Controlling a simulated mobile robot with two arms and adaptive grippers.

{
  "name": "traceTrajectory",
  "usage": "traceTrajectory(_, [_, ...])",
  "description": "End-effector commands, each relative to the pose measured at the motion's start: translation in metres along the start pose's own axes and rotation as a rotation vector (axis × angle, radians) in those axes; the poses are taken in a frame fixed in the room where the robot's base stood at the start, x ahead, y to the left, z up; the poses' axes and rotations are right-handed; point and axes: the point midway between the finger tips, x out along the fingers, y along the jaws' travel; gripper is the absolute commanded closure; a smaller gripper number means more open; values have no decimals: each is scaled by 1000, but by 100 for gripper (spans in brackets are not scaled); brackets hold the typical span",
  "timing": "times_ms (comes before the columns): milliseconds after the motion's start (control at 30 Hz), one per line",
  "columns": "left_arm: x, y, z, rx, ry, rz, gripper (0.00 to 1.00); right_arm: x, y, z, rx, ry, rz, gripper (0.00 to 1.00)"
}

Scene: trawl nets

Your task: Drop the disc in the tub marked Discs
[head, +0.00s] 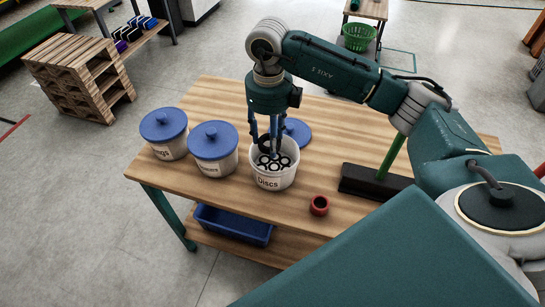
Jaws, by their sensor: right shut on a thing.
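The white tub marked Discs (273,179) stands open on the wooden table, with several dark rings or discs (272,163) showing inside. My right gripper (267,146) points straight down over the tub's mouth, its fingers close to the rim. It is shut on a dark disc (264,141), which shows only partly between the fingers. I cannot tell whether the disc touches the ones inside. A blue lid (297,131) lies on the table behind the tub. My left gripper is not in view.
Two tubs with blue lids, one at far left (164,133) and one beside the Discs tub (213,147), stand to the left. A red ring (319,205) lies to the right on the table (222,95). A dark block (372,184) with a green post (393,153) stands further right.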

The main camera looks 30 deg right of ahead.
Motion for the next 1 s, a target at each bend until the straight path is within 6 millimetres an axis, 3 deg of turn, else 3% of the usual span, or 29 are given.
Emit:
traceTrajectory(100, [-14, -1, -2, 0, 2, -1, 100, -2, -20, 3, 349, 2, 1, 78])
traceTrajectory(200, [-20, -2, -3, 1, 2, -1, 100, 1, -33, 5, 582, 2, 1, 78])
traceTrajectory(333, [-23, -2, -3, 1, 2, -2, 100, 4, -43, 5, 775, 0, 0, 78])
traceTrajectory(567, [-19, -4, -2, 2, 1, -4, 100, 13, -47, 5, 864, -1, 1, 78])
traceTrajectory(1000, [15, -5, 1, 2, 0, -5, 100, 60, -47, 5, 858, -1, 0, 78])
